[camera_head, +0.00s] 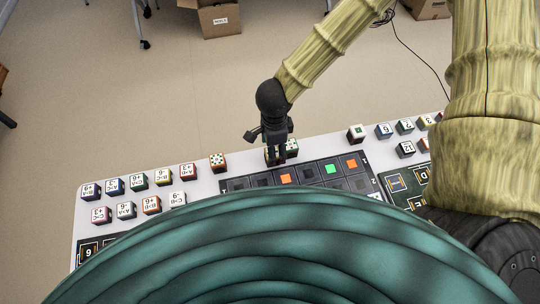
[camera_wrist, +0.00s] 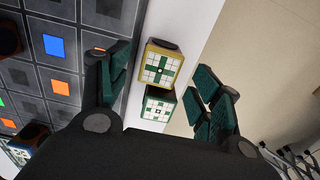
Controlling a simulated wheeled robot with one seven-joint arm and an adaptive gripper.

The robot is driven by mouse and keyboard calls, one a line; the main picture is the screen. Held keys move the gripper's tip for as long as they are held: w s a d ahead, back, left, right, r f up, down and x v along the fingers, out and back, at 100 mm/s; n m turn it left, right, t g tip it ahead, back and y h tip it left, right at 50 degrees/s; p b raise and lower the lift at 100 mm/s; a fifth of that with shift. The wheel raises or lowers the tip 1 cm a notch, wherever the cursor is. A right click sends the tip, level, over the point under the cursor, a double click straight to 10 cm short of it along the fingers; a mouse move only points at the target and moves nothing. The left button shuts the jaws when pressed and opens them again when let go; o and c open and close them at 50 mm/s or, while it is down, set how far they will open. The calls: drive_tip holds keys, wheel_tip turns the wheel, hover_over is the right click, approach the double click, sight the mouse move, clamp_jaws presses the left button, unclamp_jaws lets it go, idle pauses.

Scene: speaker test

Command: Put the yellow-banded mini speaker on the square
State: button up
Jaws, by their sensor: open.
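In the wrist view, the yellow-banded mini speaker (camera_wrist: 161,63), a small cube with a white and green patterned face, stands on the white table. A similar green-banded cube (camera_wrist: 158,105) is close beside it, nearer my palm. My gripper (camera_wrist: 160,84) is open, with one finger on the board side of the cubes and one on the floor side. Neither cube is visibly gripped. In the head view, my gripper (camera_head: 276,156) is down at the cubes and partly hides them. The dark board (camera_head: 262,181) has several squares, including a green one (camera_head: 330,169); I cannot tell which the task means.
A red-banded cube (camera_head: 217,162) stands left of my gripper. Several lettered cubes (camera_head: 137,181) stand further left, and more cubes (camera_head: 384,131) stand at the right. The table's far edge is just behind the gripper.

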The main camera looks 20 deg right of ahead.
drive_tip(key=shift+a+f+p, duration=0.1)
drive_tip(key=shift+f+p, duration=0.25)
drive_tip(key=shift+f, duration=1.6)
drive_tip(key=c, duration=1.2)
drive_tip(key=shift+r, duration=0.15)
drive_tip(key=shift+c, duration=0.2)
drive_tip(key=shift+r+b, duration=0.45)
drive_tip(key=shift+r, duration=4.4)
